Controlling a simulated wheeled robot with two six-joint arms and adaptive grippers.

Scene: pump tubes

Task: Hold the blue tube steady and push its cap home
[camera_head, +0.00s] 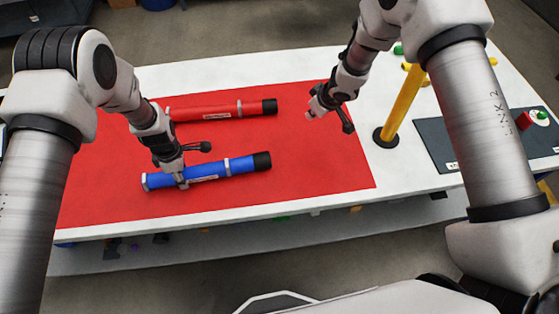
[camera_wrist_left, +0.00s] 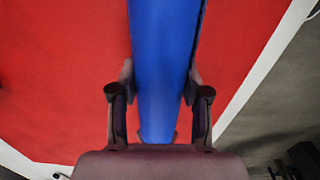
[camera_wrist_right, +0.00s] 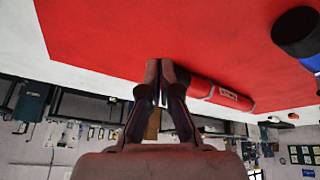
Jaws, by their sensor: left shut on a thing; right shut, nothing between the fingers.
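The blue tube (camera_head: 208,172) lies on the red mat, with grey bands and a black cap (camera_head: 262,161) on its right end. My left gripper (camera_head: 183,181) is shut on the tube, left of its middle. In the left wrist view the blue tube (camera_wrist_left: 163,70) runs between the two fingers (camera_wrist_left: 158,92); its cap is not in that view. My right gripper (camera_head: 310,115) is shut and empty, above the right part of the mat, up and right of the cap and apart from it. In the right wrist view its fingertips (camera_wrist_right: 160,65) meet, and the black cap (camera_wrist_right: 298,32) shows at the upper right.
A red tube (camera_head: 215,112) with a black end lies behind the blue one on the red mat (camera_head: 320,170). A yellow post (camera_head: 402,105) on a black base stands right of the mat. A dark tray (camera_head: 440,145) lies at the right. The mat right of the cap is clear.

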